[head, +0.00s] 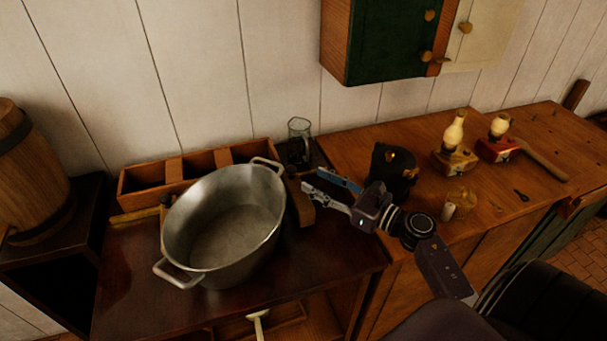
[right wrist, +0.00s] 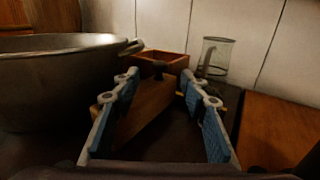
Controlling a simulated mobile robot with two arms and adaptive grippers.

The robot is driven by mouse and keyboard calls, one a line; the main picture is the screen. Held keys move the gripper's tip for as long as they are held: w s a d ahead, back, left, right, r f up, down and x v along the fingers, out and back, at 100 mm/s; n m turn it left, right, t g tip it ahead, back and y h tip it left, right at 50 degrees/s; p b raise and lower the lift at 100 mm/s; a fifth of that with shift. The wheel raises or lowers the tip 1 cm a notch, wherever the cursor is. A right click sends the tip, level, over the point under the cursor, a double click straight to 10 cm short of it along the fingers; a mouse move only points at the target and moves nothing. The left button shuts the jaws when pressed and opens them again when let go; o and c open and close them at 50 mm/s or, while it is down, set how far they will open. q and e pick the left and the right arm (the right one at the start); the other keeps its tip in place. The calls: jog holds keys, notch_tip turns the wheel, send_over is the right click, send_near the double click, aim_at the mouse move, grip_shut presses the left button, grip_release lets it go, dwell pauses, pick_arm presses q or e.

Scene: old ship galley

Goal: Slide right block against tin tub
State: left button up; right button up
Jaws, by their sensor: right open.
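The tin tub (head: 221,235) is a large grey oval vessel with two handles on the dark counter; its side also shows at the left of the right wrist view (right wrist: 55,90). The right block (head: 301,203), brown wood with a dark knob, stands close beside the tub's right side. In the right wrist view the block (right wrist: 143,112) lies between the spread fingers. I cannot tell whether it touches the tub. My right gripper (head: 312,181) is open, its blue-padded fingers reaching in from the right around the block. My left gripper is out of view.
A wooden divided box (head: 150,186) stands behind the tub, and a glass jar (head: 299,140) behind the block. The dark counter's front is clear.

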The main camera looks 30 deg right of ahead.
jog(key=shift+v, duration=2.3)
jog(key=shift+c, duration=0.5)
